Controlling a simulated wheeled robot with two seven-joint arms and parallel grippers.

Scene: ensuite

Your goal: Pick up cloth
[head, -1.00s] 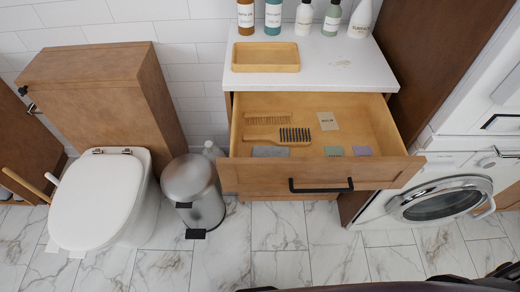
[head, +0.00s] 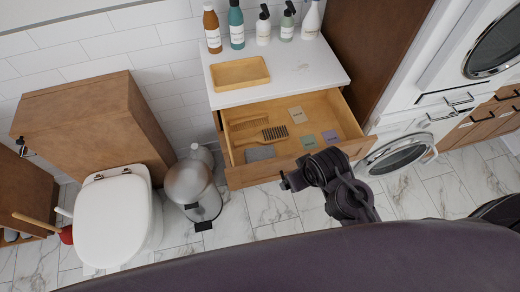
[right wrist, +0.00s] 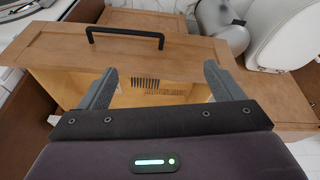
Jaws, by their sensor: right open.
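A grey folded cloth (head: 261,153) lies flat in the front left corner of the open wooden drawer (head: 290,168) in the head view. My right gripper (head: 288,183) is in front of the drawer there, apart from the cloth. In the right wrist view my right gripper (right wrist: 160,70) is open, with nothing between its fingers. Its fingers point toward the drawer front (right wrist: 150,58); I cannot make out the cloth in that view. My left gripper is not in view.
The drawer also holds a brush (head: 268,134), a comb (head: 250,123) and small flat packets (head: 307,142). A black handle (right wrist: 125,34) projects from its front. Bottles and a wooden tray (head: 239,73) stand on the counter. A metal bin (head: 191,185) and toilet (head: 113,215) are left.

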